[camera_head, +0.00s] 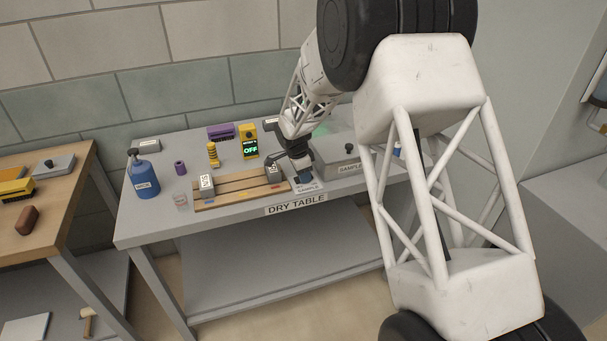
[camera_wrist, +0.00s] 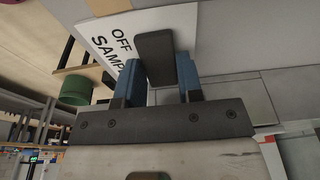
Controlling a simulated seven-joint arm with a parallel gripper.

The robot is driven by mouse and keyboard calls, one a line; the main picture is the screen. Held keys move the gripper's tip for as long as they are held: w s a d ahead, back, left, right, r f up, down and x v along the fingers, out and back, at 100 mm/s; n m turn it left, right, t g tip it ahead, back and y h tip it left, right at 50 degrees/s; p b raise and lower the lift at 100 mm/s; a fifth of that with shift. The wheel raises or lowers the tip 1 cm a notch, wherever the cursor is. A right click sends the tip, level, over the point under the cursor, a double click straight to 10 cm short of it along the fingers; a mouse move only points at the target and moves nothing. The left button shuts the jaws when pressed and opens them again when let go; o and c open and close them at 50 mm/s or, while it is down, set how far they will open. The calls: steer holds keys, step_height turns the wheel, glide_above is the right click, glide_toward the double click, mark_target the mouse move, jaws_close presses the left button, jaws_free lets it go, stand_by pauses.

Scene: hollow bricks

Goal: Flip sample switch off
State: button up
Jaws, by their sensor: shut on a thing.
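The sample switch's white label (camera_head: 308,188) lies at the front edge of the table, and its text is too small to read fully in the head view. In the wrist view the label (camera_wrist: 112,42) reads "OFF" and part of "SAMPLE". A dark grey lever-like block (camera_wrist: 155,48) stands over the label, between my gripper's blue fingers. My gripper (camera_head: 303,177) points down at the label and also fills the wrist view (camera_wrist: 160,72). It is shut on the dark block. The switch's base is hidden, and I cannot tell its on or off position.
A grey box marked "SAMPLE" (camera_head: 348,169) stands right of my gripper. A wooden rack (camera_head: 235,189) with small blocks lies to the left. A yellow device showing "OFF" (camera_head: 249,142) and a blue bottle (camera_head: 144,178) stand on the grey table (camera_head: 150,225).

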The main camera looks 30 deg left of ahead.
steer(key=o, duration=0.9)
steer(key=shift+o, duration=0.2)
steer(key=shift+r, duration=0.15)
steer(key=shift+s+a+r, duration=0.15)
steer(key=shift+r, duration=1.1)
steer(key=shift+s+a+r, duration=0.2)
steer(key=shift+r, duration=1)
steer(key=shift+s+a+r, duration=0.15)
steer(key=shift+r, duration=1.1)
